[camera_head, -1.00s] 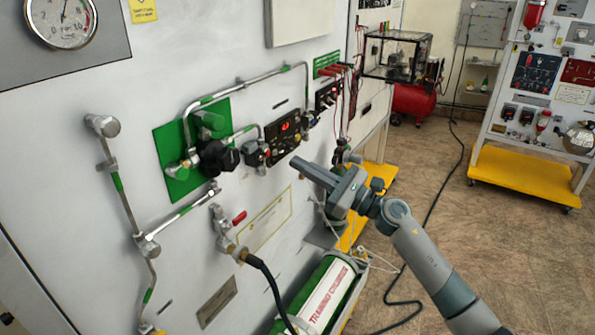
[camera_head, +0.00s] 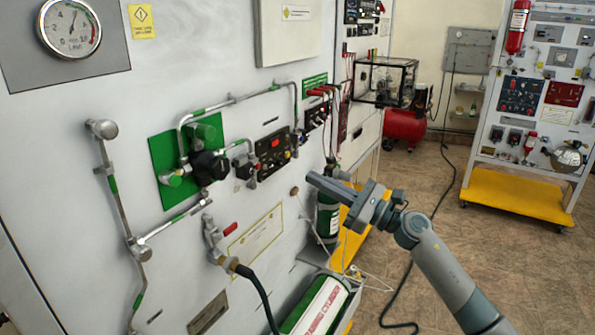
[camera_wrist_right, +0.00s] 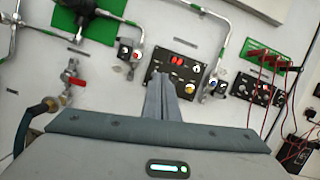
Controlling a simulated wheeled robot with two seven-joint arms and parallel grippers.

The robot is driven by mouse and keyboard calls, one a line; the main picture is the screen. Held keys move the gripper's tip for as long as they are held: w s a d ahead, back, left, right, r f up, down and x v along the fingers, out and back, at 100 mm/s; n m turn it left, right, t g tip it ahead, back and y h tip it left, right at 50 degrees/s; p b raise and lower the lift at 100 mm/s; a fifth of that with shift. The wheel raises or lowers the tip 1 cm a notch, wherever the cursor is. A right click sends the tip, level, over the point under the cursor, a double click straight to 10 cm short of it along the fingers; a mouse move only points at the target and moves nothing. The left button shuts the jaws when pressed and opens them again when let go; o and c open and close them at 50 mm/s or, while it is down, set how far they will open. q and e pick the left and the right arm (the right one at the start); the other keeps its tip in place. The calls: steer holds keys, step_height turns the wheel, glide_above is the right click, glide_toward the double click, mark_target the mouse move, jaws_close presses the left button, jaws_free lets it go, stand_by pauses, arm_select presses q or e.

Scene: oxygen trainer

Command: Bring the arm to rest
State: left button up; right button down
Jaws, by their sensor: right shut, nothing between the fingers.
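My right gripper (camera_head: 322,188) comes in from the lower right in the head view. Its fingers are together and empty, pointing at the white panel (camera_head: 80,200). In the right wrist view the closed fingers (camera_wrist_right: 161,90) show below a black control box with a red display (camera_wrist_right: 177,66). That box (camera_head: 273,150) is also in the head view, up and left of the fingertips. The fingers look apart from the panel. My left gripper is not in view.
The panel carries pipes, a black knob (camera_head: 208,167) on a green plate and a red-handled valve (camera_head: 215,238). A green-and-white cylinder (camera_head: 318,308) lies below my arm. A dark green cylinder (camera_head: 328,218) stands behind the gripper. Floor (camera_head: 420,180) is open at right, crossed by a black cable.

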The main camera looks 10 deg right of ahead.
steer(key=shift+f, duration=0.1)
